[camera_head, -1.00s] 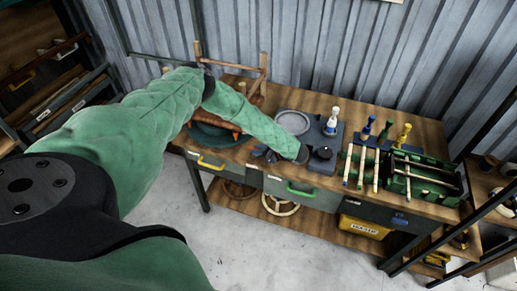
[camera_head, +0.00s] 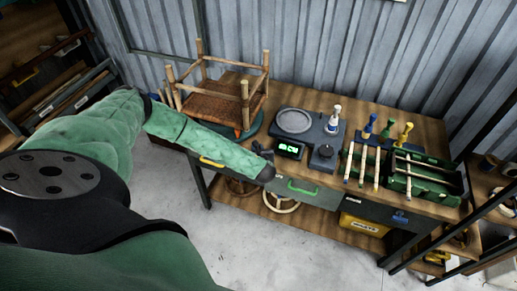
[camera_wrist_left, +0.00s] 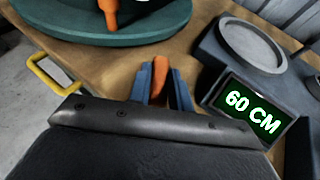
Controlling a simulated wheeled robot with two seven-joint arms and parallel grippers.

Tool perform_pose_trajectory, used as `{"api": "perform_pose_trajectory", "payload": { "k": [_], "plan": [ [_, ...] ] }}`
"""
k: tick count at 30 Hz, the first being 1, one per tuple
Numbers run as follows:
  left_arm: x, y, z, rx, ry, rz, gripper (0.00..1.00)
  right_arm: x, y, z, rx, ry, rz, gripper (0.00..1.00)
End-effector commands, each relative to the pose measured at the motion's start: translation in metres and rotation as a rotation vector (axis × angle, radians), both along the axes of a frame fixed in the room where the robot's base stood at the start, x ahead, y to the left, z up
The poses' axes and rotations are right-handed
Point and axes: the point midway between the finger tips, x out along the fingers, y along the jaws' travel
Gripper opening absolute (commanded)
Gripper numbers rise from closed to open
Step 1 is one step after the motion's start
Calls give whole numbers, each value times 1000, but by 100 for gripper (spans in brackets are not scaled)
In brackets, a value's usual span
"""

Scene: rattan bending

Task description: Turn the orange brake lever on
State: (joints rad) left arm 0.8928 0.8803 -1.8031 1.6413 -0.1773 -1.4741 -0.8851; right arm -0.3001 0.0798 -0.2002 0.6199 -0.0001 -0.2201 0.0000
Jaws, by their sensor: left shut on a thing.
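The orange brake lever (camera_wrist_left: 160,72) shows between the two blue-grey fingers of my left gripper (camera_wrist_left: 163,90) in the left wrist view. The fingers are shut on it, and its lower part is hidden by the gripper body. In the head view my left gripper (camera_head: 258,150) is small and dark, near the front edge of the workbench, between the turntable and the display. The dark green turntable (camera_wrist_left: 105,38) lies beyond the lever, with another orange piece (camera_wrist_left: 110,12) on it. My right gripper is not in view.
A display (camera_wrist_left: 252,108) reading 60 CM is close to the right of my gripper. A round grey plate (camera_head: 295,120), colored bottles and a green tool tray (camera_head: 425,180) occupy the right side of the bench.

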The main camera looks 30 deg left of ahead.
Motion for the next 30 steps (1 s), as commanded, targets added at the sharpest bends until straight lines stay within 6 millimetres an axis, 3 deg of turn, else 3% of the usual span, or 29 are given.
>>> {"api": "perform_pose_trajectory", "payload": {
  "k": [15,30],
  "plan": [
    [-3,8,-2,2,1,-397,0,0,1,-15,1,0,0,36],
    [-3,7,0,1,0,-514,0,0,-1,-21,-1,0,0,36]
  ]
}}
